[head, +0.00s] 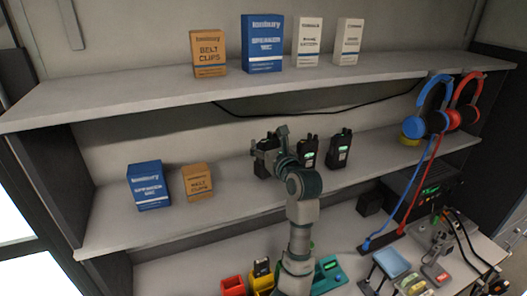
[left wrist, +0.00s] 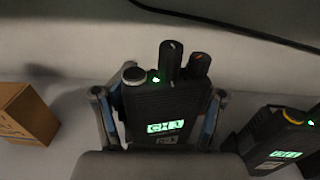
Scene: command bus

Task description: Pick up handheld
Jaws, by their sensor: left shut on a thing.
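Several black handheld radios stand on the middle shelf. My left gripper (head: 272,143) is at the leftmost handheld (head: 262,163), which it partly hides in the head view. In the left wrist view this handheld (left wrist: 150,105) is upright between the two fingers (left wrist: 160,118), one on each side, and the gripper is shut on it. Its lit green screen, knob and antenna stubs show. I cannot tell whether its base is off the shelf. A second handheld (head: 308,151) and a third handheld (head: 339,149) stand to its right. My right gripper is not in view.
A brown belt clips box (head: 197,181) and a blue box (head: 149,186) stand left on the middle shelf (head: 230,200). The upper shelf (head: 130,98) with several boxes overhangs. Blue headphones (head: 432,105) and red headphones (head: 466,98) hang at right. A black cable runs behind.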

